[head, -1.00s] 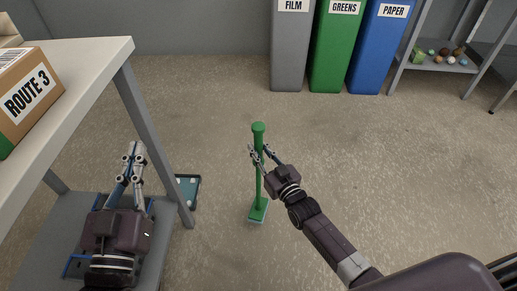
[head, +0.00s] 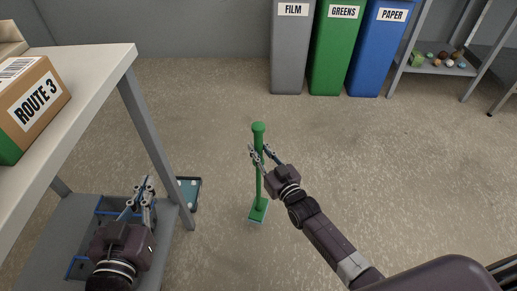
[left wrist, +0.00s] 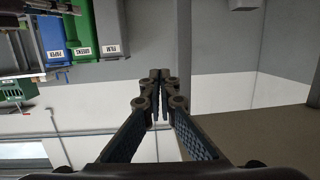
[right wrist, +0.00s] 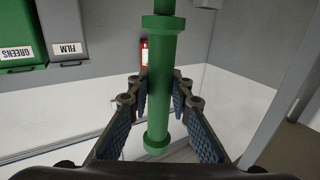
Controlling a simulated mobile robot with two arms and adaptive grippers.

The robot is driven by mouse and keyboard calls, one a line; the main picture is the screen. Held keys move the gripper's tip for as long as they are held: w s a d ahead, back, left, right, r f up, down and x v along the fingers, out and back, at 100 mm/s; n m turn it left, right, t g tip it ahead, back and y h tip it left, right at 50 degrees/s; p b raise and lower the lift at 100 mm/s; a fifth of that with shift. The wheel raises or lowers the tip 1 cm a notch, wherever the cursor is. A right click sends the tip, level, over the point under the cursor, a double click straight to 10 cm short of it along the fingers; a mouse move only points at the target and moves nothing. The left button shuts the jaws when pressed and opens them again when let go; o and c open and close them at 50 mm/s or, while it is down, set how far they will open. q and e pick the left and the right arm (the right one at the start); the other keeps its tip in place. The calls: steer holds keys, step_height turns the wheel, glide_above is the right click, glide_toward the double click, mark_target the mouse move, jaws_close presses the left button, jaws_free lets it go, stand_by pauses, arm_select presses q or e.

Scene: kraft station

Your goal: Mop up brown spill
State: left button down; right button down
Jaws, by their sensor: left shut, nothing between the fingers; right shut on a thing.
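A green mop (head: 259,180) stands upright on the concrete floor in the head view, its flat head (head: 258,210) down on the floor. My right gripper (head: 262,156) is shut on the mop's handle near the top. The handle (right wrist: 160,85) also passes between its fingers in the right wrist view. My left gripper (head: 148,183) is shut and empty, beside the table's leg at the lower left. Its fingertips (left wrist: 160,76) meet in the left wrist view. No brown spill can be made out on the visible floor.
A table (head: 95,75) with a ROUTE 3 box (head: 35,105) stands at the left. A dark tray (head: 189,192) lies by its leg. Grey, green (head: 336,55) and blue bins stand at the back, a shelf (head: 440,66) to their right. Floor around the mop is clear.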

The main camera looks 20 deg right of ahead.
arm_select(q)
steer(key=shift+s+a+f+g+y+p, duration=0.15)
steer(key=shift+s+f+g, duration=0.15)
steer(key=shift+f, duration=0.3)
steer(key=shift+s+a+f+g+y+p, duration=0.15)
steer(key=shift+f+g, duration=0.2)
steer(key=shift+f, duration=0.2)
steer(key=shift+s+a+f+g, duration=0.15)
steer(key=shift+s+f+g, duration=0.15)
steer(key=shift+f, duration=0.3)
arm_select(e)
steer(key=shift+r, duration=0.55)
